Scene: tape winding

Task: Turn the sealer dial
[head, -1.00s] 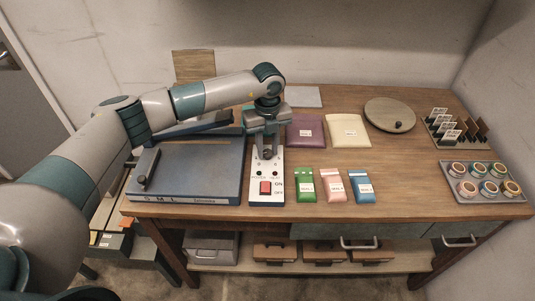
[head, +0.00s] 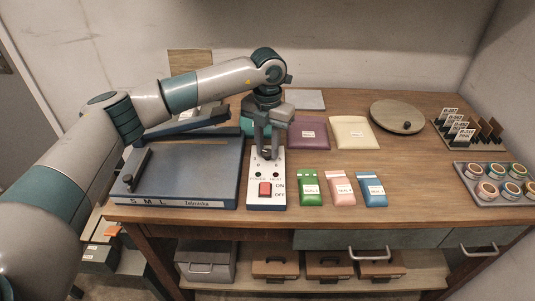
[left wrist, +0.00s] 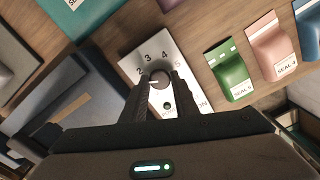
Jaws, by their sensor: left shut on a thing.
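The sealer's control panel (head: 279,190) is a white strip with a red ON/OFF switch (head: 265,189) and small lamps marked POWER and HEAT. The blue sealer bed (head: 190,173) lies left of it. In the left wrist view the round dial (left wrist: 158,79) sits on the panel among the numbers 2 to 5, with a white pointer line. My left gripper (head: 267,150) is over the panel's far end, pointing down. In the left wrist view its fingers (left wrist: 159,84) are shut on the dial, one on each side. My right gripper is not in view.
Green (head: 311,188), pink (head: 341,191) and blue (head: 371,191) packets lie right of the panel. Purple (head: 308,132) and cream (head: 352,132) packets lie behind them. A round turntable (head: 397,116), card rack (head: 471,131) and tray of rolls (head: 470,184) are at right.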

